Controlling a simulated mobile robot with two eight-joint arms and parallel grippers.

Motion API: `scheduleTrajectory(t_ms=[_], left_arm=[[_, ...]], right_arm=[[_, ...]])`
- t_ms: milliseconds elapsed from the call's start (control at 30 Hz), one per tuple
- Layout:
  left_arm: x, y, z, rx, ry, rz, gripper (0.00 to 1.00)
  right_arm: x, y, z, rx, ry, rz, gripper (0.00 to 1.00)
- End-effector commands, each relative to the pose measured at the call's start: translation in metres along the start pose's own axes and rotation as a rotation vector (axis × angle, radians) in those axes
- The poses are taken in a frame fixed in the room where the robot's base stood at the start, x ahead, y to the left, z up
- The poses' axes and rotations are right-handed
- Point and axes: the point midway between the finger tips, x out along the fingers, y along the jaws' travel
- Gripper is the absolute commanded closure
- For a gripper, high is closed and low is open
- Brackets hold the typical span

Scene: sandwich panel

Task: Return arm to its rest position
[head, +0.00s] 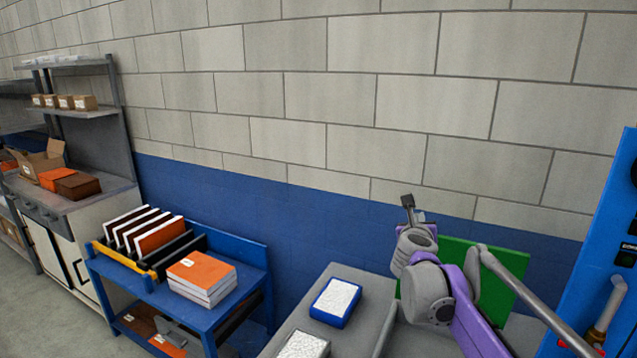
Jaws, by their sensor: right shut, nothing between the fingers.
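My right gripper (408,203) is raised in front of the block wall, at the right of the middle in the head view. Its narrow dark fingers are together and empty, pointing up. My purple and grey right arm comes in from the lower right. The gripper is apart from every object and above the grey table. My left gripper does not show in this view.
A grey table (375,301) bears a blue-edged white panel (337,298). A green board (468,262) stands behind my arm. A blue machine (610,238) is at right. A blue cart (225,322) with orange and white panels (202,274) is at left, shelves beyond.

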Motion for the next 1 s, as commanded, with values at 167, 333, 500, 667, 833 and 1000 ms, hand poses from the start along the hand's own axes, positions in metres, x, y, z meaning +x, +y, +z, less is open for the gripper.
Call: scheduleTrajectory(t_ms=[167, 333, 500, 667, 833, 1000], left_arm=[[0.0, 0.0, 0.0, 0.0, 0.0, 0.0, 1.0], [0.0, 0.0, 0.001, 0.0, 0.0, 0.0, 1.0], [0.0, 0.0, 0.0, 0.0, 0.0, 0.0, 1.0], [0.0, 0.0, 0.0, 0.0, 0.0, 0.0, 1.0], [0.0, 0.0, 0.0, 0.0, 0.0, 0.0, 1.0], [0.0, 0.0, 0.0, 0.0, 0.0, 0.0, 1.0]], right_arm=[[-0.082, 0.045, 0.007, -0.657, -0.239, 0.227, 1.0], [-0.176, 0.09, -0.057, -1.371, -0.452, 0.464, 1.0], [-0.254, 0.099, -0.161, -1.976, -0.599, 0.702, 1.0], [-0.309, 0.075, -0.259, -2.429, -0.68, 0.938, 1.0], [-0.343, 0.043, -0.327, -2.722, -0.71, 1.148, 1.0], [-0.355, 0.026, -0.351, 2.776, 0.7, -1.22, 1.0]])
